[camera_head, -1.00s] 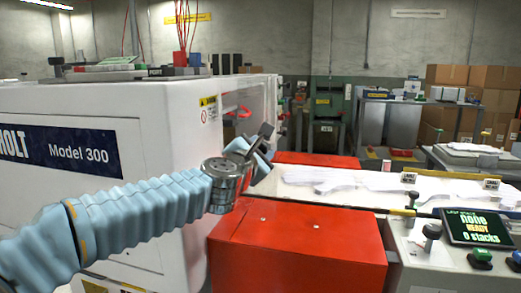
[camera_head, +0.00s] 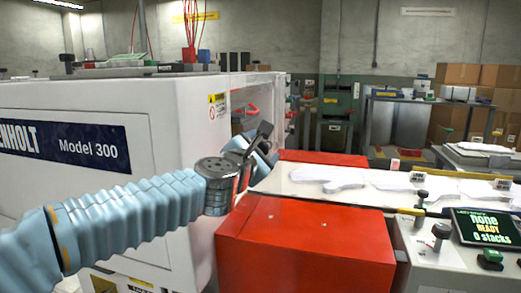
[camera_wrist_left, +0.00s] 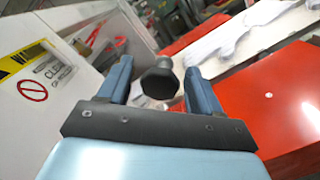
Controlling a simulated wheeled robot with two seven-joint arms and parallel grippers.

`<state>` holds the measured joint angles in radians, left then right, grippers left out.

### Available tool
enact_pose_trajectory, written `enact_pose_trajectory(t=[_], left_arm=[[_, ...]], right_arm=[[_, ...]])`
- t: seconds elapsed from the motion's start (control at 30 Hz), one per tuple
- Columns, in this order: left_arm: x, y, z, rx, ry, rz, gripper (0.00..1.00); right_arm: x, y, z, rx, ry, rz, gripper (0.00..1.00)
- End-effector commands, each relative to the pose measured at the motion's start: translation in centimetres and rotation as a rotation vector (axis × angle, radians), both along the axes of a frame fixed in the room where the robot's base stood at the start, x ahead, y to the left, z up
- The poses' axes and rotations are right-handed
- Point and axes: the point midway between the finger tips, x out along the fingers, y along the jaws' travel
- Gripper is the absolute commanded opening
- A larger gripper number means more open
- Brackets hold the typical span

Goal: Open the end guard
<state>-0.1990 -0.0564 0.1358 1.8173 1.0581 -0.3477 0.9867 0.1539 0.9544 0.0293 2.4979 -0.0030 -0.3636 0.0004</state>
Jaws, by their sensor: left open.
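The white machine marked Model 300 (camera_head: 170,130) fills the left of the head view, with an opening at its right end. I cannot tell which part is the end guard. My left gripper (camera_head: 262,148) is by that open end, above the red box (camera_head: 300,245). In the left wrist view my left gripper (camera_wrist_left: 160,66) is open, its two blue fingers spread. A black round knob (camera_wrist_left: 158,80) shows between the fingers; I cannot tell whether they touch it. The machine's warning label (camera_wrist_left: 40,70) is at the left there. My right gripper is not in view.
A white belt (camera_head: 380,185) with pale flat pieces runs right from the machine, with a red box (camera_head: 322,157) behind it. A control panel with a screen (camera_head: 483,227) and knobs stands at the front right. Cardboard boxes (camera_head: 470,90) are stacked at the back.

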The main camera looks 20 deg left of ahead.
Motion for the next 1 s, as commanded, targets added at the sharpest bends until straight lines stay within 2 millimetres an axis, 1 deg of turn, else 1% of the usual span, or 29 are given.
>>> enact_pose_trajectory(t=[0.07, 0.17, 0.27, 0.5, 0.63, 0.7, 0.8, 1.0], left_arm=[[-0.3, 0.0, 0.0, 0.0, -0.001, 0.001, 0.65], [-1.3, 0.1, 0.1, 0.0, -0.002, 0.001, 0.65], [-3.4, 0.2, 0.1, 0.0, -0.003, 0.0, 0.65], [-9.4, 0.4, 0.3, 0.0, -0.004, 0.001, 0.65], [-11.8, 0.5, 0.2, 0.0, -0.003, 0.001, 0.65], [-12.7, 0.5, 0.2, 0.0, -0.001, 0.0, 0.65], [-13.5, 0.5, 0.0, 0.0, 0.0, 0.0, 0.65], [-13.8, 0.5, 0.0, 0.001, 0.0, 0.0, 0.65]], right_arm=[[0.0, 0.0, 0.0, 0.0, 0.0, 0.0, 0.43], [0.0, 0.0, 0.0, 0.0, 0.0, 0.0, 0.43], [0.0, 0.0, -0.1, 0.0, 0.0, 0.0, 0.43], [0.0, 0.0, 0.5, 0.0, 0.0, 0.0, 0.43], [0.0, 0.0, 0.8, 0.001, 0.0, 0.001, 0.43], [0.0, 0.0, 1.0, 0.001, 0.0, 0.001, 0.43], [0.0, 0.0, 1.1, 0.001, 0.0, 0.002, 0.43], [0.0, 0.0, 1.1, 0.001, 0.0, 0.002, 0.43]])
